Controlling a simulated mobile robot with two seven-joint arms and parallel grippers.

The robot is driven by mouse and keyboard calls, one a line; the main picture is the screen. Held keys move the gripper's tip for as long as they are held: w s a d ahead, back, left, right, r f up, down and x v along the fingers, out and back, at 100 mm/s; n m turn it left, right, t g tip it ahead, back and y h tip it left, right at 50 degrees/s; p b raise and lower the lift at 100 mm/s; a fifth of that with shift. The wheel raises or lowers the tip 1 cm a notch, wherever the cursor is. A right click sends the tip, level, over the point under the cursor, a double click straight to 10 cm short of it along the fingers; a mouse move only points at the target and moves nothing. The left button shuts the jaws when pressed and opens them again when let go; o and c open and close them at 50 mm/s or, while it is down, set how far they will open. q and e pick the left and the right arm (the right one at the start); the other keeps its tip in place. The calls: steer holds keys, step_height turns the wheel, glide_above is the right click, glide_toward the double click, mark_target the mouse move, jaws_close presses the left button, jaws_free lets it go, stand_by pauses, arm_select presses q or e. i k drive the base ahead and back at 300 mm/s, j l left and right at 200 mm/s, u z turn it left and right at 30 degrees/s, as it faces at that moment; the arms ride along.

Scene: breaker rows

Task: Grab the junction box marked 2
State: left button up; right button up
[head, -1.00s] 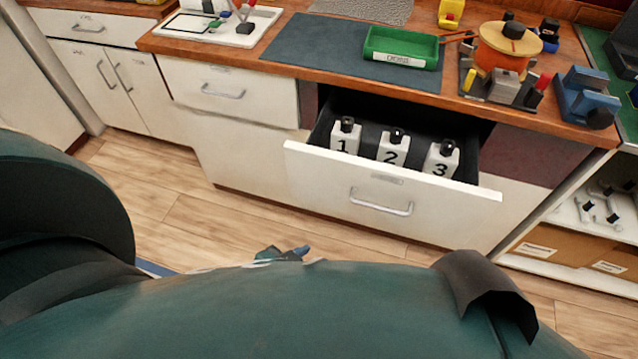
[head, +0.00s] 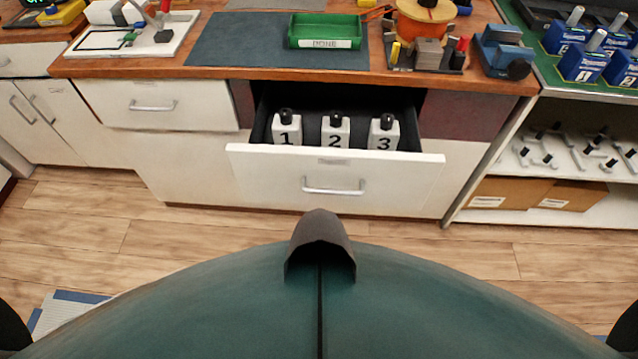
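The junction box marked 2 (head: 335,131) is white with a black knob on top. It stands upright in the open drawer (head: 335,179), between the box marked 1 (head: 286,129) on its left and the box marked 3 (head: 384,132) on its right. The lower part of each box is hidden behind the drawer front. Neither of my grippers is in view; only dark parts of my own body show at the bottom corners and in front.
A green tray labelled DONE (head: 324,43) sits on a dark mat (head: 240,45) on the wooden counter. An orange spool (head: 424,22) and a blue vise (head: 505,52) stand to its right. At right is a shelf (head: 560,216) with cardboard boxes. The floor before the drawer is partly clear.

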mark_target(333, 136)
steer(key=l+u, duration=0.25)
steer(key=l, duration=1.9)
steer(key=i+l+u, duration=0.1)
steer(key=l, duration=0.25)
steer(key=i+l, duration=0.25)
steer(key=i+l+u, duration=0.15)
steer(key=l, duration=0.3)
steer(key=i+j, duration=0.3)
steer(key=j, duration=0.15)
steer(key=i+j, duration=0.25)
steer(key=j, duration=0.25)
